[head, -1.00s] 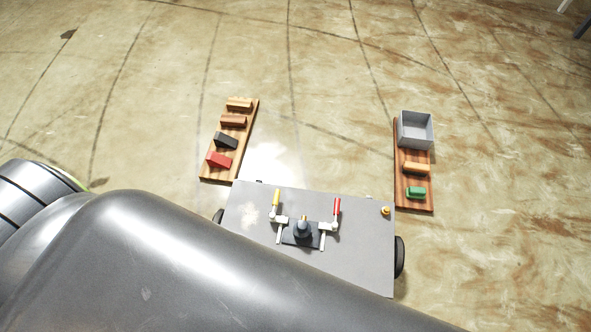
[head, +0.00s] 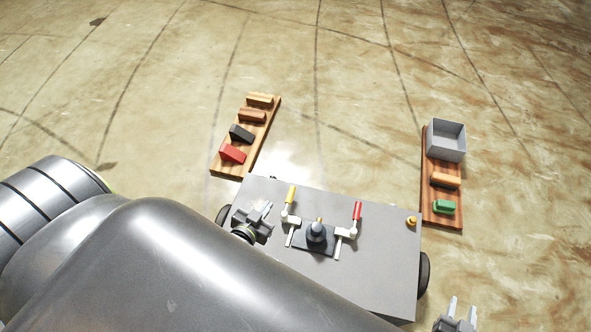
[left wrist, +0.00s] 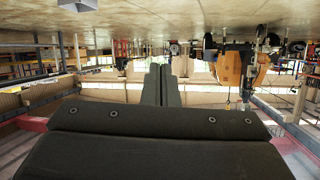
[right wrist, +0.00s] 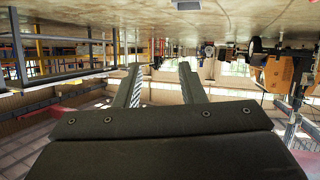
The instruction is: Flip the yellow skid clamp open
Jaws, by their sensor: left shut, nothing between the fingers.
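The yellow skid clamp (head: 291,194) stands on the grey skid top, left of a dark central fitting (head: 317,233). Its yellow handle points away from me, above a white clamp body. My left gripper (head: 264,208) is over the skid top just left of the yellow clamp, apart from it. Its fingers are together and empty, as the left wrist view shows (left wrist: 161,84). My right gripper (head: 461,306) is at the lower right, off the skid. Its fingers are apart with nothing between them, also in the right wrist view (right wrist: 161,88).
A red-handled clamp (head: 357,211) stands right of the fitting. A small orange-yellow knob (head: 411,221) is near the skid's right corner. Wooden boards with blocks lie on the floor beyond; the right one holds a grey box (head: 446,141). My arm covers the lower left.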

